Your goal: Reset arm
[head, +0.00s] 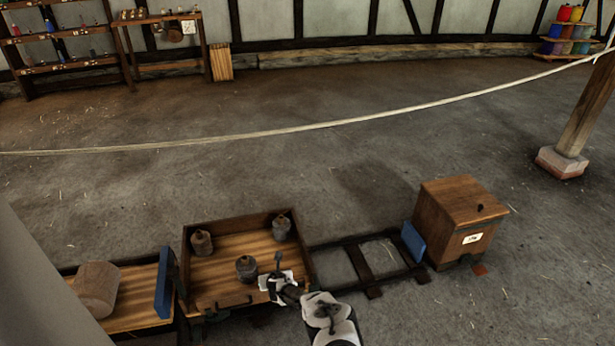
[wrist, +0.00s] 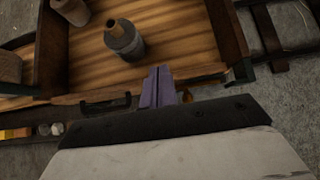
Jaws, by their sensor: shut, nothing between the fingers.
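My gripper (head: 278,261) is at the front right of an open wooden tray cart (head: 222,290), close to its front edge. In the wrist view its purple fingers (wrist: 157,86) are together with nothing between them. They point over the tray's front wall, beside its dark handle (wrist: 105,105). The nearest dark grey jar (head: 246,268) stands upright in the tray, apart from the fingers; it also shows in the wrist view (wrist: 124,42). Two more jars stand in the tray, one at the left (head: 201,243) and one at the back right (head: 281,228).
A wooden box (head: 460,218) stands right of the tray beyond rails (head: 360,262). A wooden cylinder (head: 97,290) lies on a platform at left, beside a blue panel (head: 163,283). A rope (head: 330,124) spans the room to a post (head: 590,105). The floor behind is clear.

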